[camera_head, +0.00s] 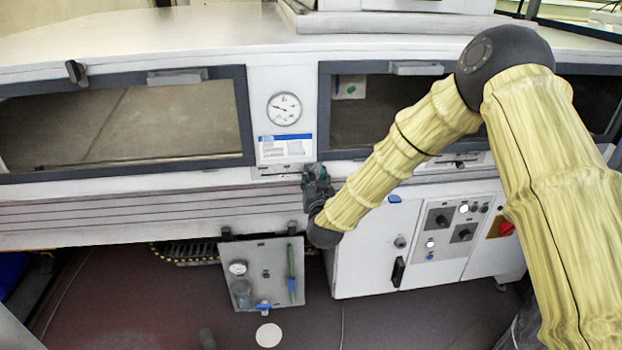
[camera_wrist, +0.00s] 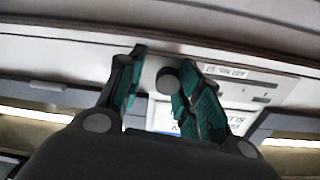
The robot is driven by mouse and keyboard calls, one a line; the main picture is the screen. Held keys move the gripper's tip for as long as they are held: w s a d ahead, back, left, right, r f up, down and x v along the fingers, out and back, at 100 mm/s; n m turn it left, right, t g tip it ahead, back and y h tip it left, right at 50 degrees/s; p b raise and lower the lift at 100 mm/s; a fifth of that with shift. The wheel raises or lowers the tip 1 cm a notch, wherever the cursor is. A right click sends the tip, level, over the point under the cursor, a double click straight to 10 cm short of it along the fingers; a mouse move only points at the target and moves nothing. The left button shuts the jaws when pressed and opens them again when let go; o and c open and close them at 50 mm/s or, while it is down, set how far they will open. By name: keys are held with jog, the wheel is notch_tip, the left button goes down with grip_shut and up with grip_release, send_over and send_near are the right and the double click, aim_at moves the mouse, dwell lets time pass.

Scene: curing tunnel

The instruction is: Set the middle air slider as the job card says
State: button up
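The middle air slider's pale scale plate (camera_head: 272,171) is under the gauge in the head view, partly hidden by my gripper (camera_head: 312,172). In the wrist view, the plate (camera_wrist: 240,80) appears upside down with small lettering and a slot. A dark round knob (camera_wrist: 167,81) sits between the fingertips of my gripper (camera_wrist: 165,75). The fingers are apart, with a gap left of the knob; the right finger is very near it, and I cannot tell if it touches. The job card (camera_head: 286,147), white with a blue header, is above the plate; its text is too small to read.
A round gauge (camera_head: 284,109) is above the card. Dark-framed windows flank it, the left window (camera_head: 130,120) being unobstructed. Another slider plate (camera_head: 462,160) is on the right, partly behind my arm. A white control cabinet (camera_head: 375,255) and a grey panel (camera_head: 265,272) are below.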

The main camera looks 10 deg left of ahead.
jog(key=shift+a, duration=0.15)
jog(key=v, duration=1.2)
dwell(0.4)
jog(key=s+d+f+g+h, duration=0.1)
jog(key=s+d+f+g, duration=0.2)
jog(key=s+d+f, duration=0.45)
jog(key=s+d+f+g+p, duration=0.1)
jog(key=s+d+f+g, duration=0.3)
jog(key=f, duration=0.7)
jog(key=s+d+f+g+h, duration=0.1)
jog(key=s+d+f+g, duration=0.15)
jog(key=s+f, duration=0.55)
jog(key=s+d+f+g, duration=0.2)
jog(key=s+d, duration=0.2)
jog(key=s, duration=0.4)
jog(key=s+d+f+g+h+p, duration=0.1)
jog(key=s+d+f+g, duration=0.2)
jog(key=s, duration=0.6)
jog(key=s+d+f+m+g, duration=0.1)
jog(key=s+d+f+g, duration=0.2)
jog(key=s+d, duration=0.4)
jog(key=shift+s+f+h, duration=0.25)
jog(key=shift+s+h, duration=0.15)
jog(key=shift+s, duration=0.55)
jog(key=shift+d, duration=0.15)
